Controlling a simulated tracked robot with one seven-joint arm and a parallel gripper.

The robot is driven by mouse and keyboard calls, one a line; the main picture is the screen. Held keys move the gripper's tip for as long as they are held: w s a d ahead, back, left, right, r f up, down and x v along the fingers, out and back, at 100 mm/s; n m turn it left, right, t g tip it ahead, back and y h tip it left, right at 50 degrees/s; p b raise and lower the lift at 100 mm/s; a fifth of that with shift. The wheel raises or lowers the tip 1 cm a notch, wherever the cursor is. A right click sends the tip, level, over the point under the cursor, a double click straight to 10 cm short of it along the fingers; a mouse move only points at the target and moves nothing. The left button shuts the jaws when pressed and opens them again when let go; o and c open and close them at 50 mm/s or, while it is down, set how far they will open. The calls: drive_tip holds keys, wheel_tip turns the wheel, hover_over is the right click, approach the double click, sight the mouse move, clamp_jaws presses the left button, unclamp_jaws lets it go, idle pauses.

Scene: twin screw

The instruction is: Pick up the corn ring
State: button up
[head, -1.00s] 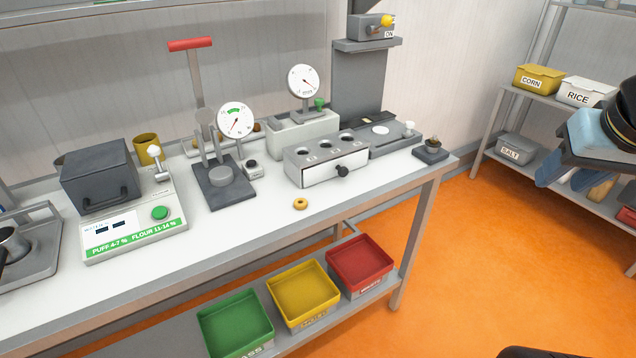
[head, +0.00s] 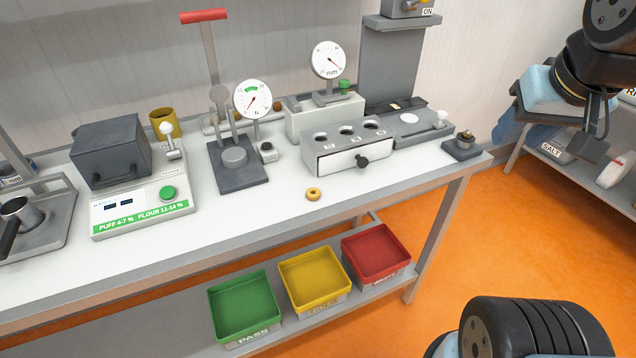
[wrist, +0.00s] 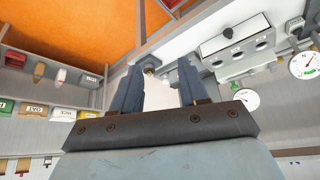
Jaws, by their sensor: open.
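The corn ring (head: 314,194) is a small golden-tan ring with a hole. It lies flat on the white bench top (head: 255,225), near the front edge, in front of the grey block with the dark knob. My gripper is at the right of the head view, partly hidden by my arm and well apart from the ring. In the wrist view my gripper (wrist: 159,78) is open, its two blue fingers spread with nothing held between them. I cannot make out the ring in the wrist view.
The grey holed block (head: 345,148) stands behind the ring. A dark plate with a dial gauge (head: 252,100) stands to its left. Green (head: 244,306), yellow (head: 313,283) and red (head: 376,252) bins sit on the lower shelf. The bench top around the ring is clear.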

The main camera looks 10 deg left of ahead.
drive_tip(key=o, duration=0.3)
drive_tip(key=shift+w+a, duration=0.35)
drive_tip(key=shift+w, duration=0.05)
drive_tip(key=shift+o, duration=0.4)
drive_tip(key=w+a+f+n+g, duration=0.1)
drive_tip(key=w+a, duration=0.5)
drive_tip(key=a, duration=0.1)
drive_tip(key=shift+a+n+g, duration=0.3)
drive_tip(key=shift+a+g, duration=0.1)
drive_tip(key=n+g, duration=0.3)
drive_tip(key=g, duration=0.1)
hover_over(314, 191)
drive_tip(key=f, duration=1.8)
drive_tip(key=shift+s+a, duration=0.15)
drive_tip(key=shift+a, duration=0.2)
drive_tip(key=shift+d+f, duration=0.2)
drive_tip(key=shift+f, duration=1.15)
drive_tip(key=shift+d+f, duration=0.15)
drive_tip(key=shift+f, duration=1.15)
